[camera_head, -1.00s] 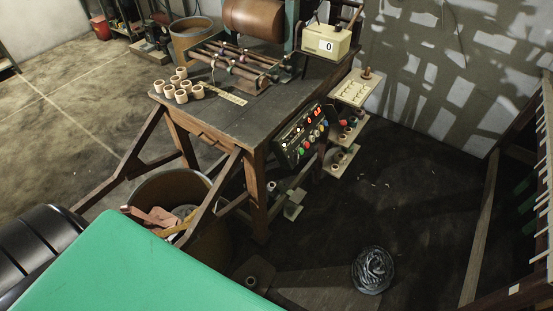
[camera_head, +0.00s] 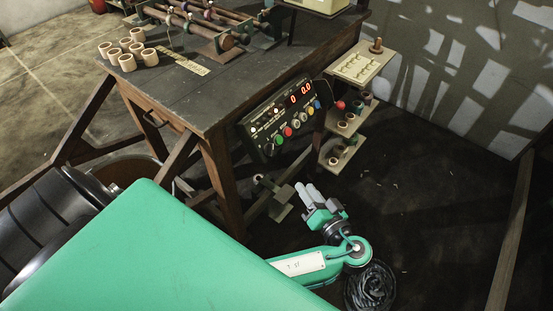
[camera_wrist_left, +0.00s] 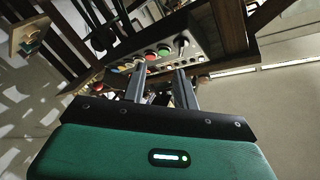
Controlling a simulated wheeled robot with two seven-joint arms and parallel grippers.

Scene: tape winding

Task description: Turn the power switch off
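The dark control panel (camera_head: 278,118) hangs on the front side of the wooden workbench. It carries red lit digits, coloured buttons and small knobs. Which of these is the power switch I cannot tell in the head view. My left gripper (camera_head: 306,190) is below and to the right of the panel, pointing up, apart from it and empty. In the left wrist view its two fingers (camera_wrist_left: 160,72) stand apart, with the panel (camera_wrist_left: 205,45) and its row of buttons beyond them. A knob or lever (camera_wrist_left: 182,41) shows near the right finger. My right gripper is not in view.
The workbench top (camera_head: 200,95) holds wooden cups (camera_head: 127,62) and a roller frame. A tiered stand (camera_head: 361,65) with spools is right of the panel. A coil of dark tape (camera_head: 370,288) lies on the floor near my arm. Floor to the right is mostly clear.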

